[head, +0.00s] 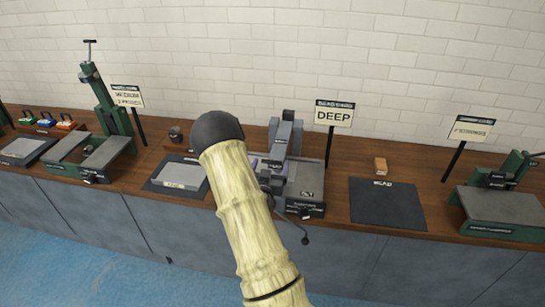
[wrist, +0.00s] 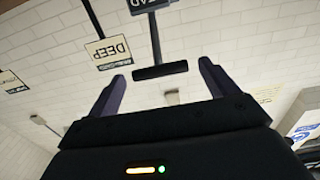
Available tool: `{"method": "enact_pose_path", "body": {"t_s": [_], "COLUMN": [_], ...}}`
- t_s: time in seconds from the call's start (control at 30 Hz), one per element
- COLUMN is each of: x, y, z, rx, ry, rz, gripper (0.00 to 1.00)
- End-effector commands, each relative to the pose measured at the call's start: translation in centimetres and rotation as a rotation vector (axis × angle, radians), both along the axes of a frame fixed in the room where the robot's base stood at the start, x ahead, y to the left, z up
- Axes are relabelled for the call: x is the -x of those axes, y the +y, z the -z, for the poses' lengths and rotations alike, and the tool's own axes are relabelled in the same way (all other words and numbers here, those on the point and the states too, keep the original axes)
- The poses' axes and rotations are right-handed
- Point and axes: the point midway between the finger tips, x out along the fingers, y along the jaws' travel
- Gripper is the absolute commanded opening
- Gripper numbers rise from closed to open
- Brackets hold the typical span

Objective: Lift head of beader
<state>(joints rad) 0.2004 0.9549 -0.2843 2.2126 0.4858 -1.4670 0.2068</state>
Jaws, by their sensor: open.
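The beader (head: 303,190) is a grey machine with an upright head (head: 284,138) on the bench, left of the "DEEP" sign. My arm hides its left part. My gripper (wrist: 161,70) is open in the wrist view, with two dark purple fingers spread apart. A black horizontal bar (wrist: 170,71) shows between the fingertips; I cannot tell what it belongs to or whether it touches them. Purple parts show beside the beader in the head view, mostly behind my arm. A thin lever with a dark knob (head: 305,240) hangs at the beader's front.
A green machine (head: 95,155) stands left and another (head: 500,205) right. A dark mat (head: 387,205) and a small wooden block (head: 381,165) lie right of the beader. The "DEEP" sign (head: 333,115) stands behind it. A grey plate (head: 182,176) lies to its left.

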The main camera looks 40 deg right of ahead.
Motion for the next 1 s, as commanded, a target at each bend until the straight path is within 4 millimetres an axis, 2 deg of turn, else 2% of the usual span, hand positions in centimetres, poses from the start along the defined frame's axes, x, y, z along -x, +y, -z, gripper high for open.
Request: {"method": "enact_pose_path", "body": {"t_s": [0.23,0.6,0.67,0.93,1.0], "x": [-2.1,-2.5,-2.5,-2.5,-2.5], "y": [-2.5,-2.9,-2.9,-2.9,-2.9], "z": [-0.2,0.0,0.0,0.0,0.0], "rx": [0.0,0.0,0.0,0.0,0.0], "ry": [-0.001,0.0,0.0,0.0,0.0], "rz": [0.0,-0.001,-0.001,-0.001,-0.001], "gripper": [0.85,0.85,0.76,0.23,0.23]}}
